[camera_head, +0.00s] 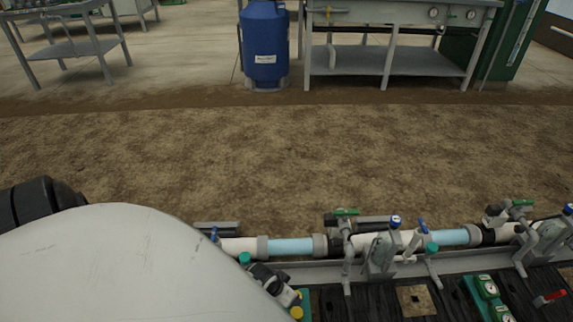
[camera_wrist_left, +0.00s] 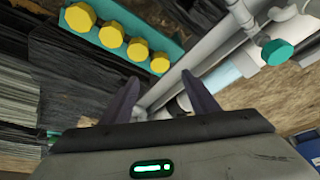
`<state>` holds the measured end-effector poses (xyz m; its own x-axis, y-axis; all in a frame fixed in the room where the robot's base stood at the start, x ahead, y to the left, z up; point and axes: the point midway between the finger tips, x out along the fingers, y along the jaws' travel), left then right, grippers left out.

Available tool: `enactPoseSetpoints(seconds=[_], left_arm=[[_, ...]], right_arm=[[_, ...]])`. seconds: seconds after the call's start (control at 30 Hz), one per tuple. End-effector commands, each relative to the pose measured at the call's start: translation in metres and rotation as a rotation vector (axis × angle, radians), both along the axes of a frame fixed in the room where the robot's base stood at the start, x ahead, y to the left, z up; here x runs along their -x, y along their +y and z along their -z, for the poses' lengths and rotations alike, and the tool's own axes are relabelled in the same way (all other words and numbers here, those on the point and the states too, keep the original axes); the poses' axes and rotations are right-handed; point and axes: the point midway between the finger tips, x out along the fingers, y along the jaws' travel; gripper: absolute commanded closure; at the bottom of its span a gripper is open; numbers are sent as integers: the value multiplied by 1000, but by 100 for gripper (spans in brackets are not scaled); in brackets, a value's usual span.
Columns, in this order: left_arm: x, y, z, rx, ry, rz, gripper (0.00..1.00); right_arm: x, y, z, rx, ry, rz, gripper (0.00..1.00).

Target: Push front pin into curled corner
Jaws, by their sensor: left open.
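My left gripper (camera_wrist_left: 160,95) is open and empty in the left wrist view, its two dark fingers apart. In the head view my pale arm covers the lower left, and fingers cannot be made out clearly. A teal strip with several yellow knobs (camera_wrist_left: 110,35) lies beyond the fingers; its yellow knobs also show in the head view (camera_head: 297,312). Dark, creased sheeting (camera_wrist_left: 85,68) lies beside the strip, and dark sheeting (camera_head: 360,304) shows in the head view. I cannot make out a pin or a curled corner for certain. My right gripper is not in view.
A pipe line with clear blue sections (camera_head: 290,247) and valves runs across behind the sheeting. A brown square plate (camera_head: 415,300), a green gauge unit (camera_head: 487,288) and a red-handled item (camera_head: 550,297) lie to the right. Bare soil (camera_head: 300,160) beyond is open.

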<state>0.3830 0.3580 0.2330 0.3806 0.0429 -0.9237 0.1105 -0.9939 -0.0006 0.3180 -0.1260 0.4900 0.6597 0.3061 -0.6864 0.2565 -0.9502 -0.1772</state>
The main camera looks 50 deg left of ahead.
Motion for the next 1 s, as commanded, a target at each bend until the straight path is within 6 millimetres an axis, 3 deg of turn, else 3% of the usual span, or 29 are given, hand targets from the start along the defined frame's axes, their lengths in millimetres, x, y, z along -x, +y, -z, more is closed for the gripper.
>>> enactPoseSetpoints(seconds=[0.33,0.5,0.7,1.0], left_arm=[[-20,2,55,2,0,-1,45],[-30,3,78,1,1,-1,45],[-37,3,92,1,0,-1,45],[-38,4,93,1,0,-1,45]], right_arm=[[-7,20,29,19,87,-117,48],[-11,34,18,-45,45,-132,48],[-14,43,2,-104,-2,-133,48],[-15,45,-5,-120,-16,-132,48]])
